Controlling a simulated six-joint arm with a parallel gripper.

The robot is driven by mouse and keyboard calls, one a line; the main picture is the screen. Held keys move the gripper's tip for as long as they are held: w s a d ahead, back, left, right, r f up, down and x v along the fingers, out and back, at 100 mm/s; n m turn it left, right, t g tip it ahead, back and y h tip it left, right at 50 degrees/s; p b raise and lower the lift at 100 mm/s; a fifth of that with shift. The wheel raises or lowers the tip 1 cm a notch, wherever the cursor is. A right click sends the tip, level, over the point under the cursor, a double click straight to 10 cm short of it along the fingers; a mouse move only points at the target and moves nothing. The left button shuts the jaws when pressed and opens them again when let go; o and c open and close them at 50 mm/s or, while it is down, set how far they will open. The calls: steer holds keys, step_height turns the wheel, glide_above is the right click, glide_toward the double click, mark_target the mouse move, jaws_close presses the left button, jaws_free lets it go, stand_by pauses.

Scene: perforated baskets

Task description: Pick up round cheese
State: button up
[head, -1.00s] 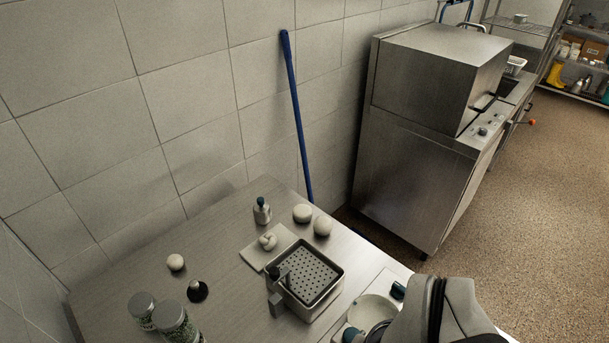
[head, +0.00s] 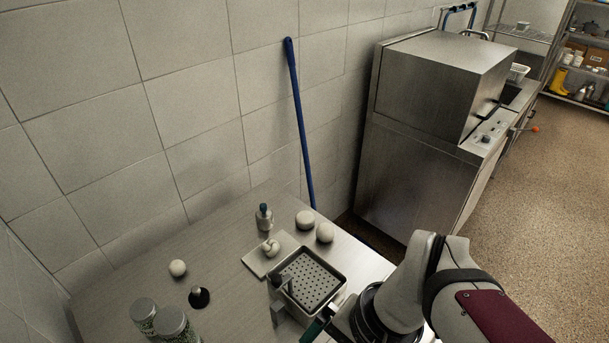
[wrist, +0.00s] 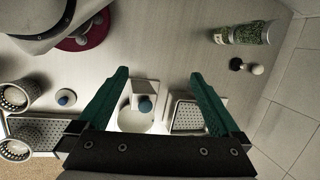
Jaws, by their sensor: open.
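Several pale round pieces that look like cheese lie on the metal table. In the head view one round cheese (head: 177,268) lies alone at the left. Two more, a round piece (head: 305,219) and another (head: 324,233), lie close together at the back right. A knotted white piece (head: 270,247) lies on a pale board (head: 256,262). I cannot tell which is meant. The lone one also shows in the wrist view (wrist: 257,69), right of my fingers. My gripper (wrist: 160,75) is open and empty, its green fingers apart above the table. One green finger shows by the tray's front in the head view.
A perforated tray (head: 322,268) stands mid-table. Herb jars (head: 172,322), a dark-based knob (head: 199,297) and a small bottle (head: 264,216) stand around it. The wrist view shows a white bowl (wrist: 133,124) and perforated cups (wrist: 14,97). The table's left middle is mostly clear.

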steer(key=w+f+m+t+y, duration=0.25)
steer(key=w+m, duration=0.25)
steer(key=w, duration=0.7)
steer(key=w+f+m+t+y, duration=0.1)
steer(key=w+f+m+y, duration=0.3)
steer(key=w, duration=0.8)
steer(key=m+t+h, duration=0.2)
steer(key=m+t, duration=0.4)
steer(key=m, duration=0.4)
glide_toward(312, 222)
steer(key=shift+g, duration=0.25)
steer(key=x, duration=1)
steer(key=shift+w+a, duration=0.15)
steer(key=shift+w, duration=0.15)
steer(key=shift+r, duration=0.1)
steer(key=c, duration=1.4)
